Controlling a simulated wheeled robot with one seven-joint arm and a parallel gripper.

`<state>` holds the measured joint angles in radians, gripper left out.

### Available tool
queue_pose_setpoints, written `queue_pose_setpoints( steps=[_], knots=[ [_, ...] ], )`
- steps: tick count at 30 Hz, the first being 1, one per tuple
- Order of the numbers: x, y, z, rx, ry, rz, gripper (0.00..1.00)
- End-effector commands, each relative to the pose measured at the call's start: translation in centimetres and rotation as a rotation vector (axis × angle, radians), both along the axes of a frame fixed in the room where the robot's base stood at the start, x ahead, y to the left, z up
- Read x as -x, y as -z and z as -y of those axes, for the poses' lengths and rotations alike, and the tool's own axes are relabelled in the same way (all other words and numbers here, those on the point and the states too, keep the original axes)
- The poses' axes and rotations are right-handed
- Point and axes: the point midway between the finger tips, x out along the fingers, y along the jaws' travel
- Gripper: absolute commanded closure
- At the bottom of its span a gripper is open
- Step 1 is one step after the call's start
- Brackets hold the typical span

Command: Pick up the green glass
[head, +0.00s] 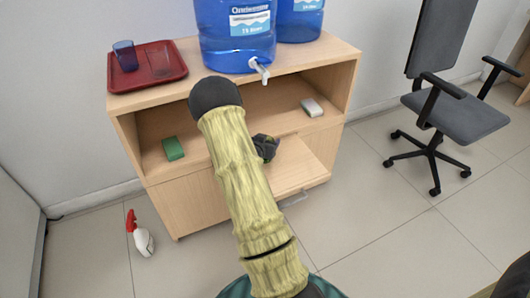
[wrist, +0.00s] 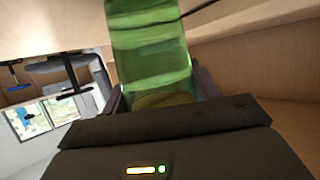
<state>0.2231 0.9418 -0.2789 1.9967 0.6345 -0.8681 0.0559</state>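The green glass (wrist: 150,50) is a see-through green tumbler that fills the upper middle of the wrist view. My gripper (wrist: 158,92) has one dark finger on each side of it, and both fingers look pressed against its sides. In the head view, my gripper (head: 266,148) shows only in part beside my arm, at the open front of the wooden cabinet. The glass is hidden there. I cannot tell whether it still rests on the wood.
The cabinet (head: 122,103) carries large blue water bottles (head: 236,50) and a red tray (head: 112,78) with a blue glass (head: 126,56) and a clear reddish one. A green sponge (head: 173,148) and a white-grey block (head: 312,107) lie on its shelf. A spray bottle (head: 142,241) and an office chair (head: 455,115) stand on the floor.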

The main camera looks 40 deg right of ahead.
Motion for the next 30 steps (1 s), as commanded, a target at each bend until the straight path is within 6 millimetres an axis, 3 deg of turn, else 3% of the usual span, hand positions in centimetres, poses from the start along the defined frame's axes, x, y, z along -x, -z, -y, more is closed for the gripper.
queue_pose_setpoints(
  steps=[1, 3, 17, 30],
  knots=[
    [0.0, 0.0, -0.1, -0.001, -0.001, 0.000, 0.67],
    [-0.1, 0.0, -0.1, 0.000, -0.002, 0.001, 0.77],
    [0.0, -0.5, 0.0, 0.000, 0.000, 0.001, 0.77],
    [-0.1, -3.3, 0.0, 0.000, 0.000, 0.004, 0.77]
  ],
)
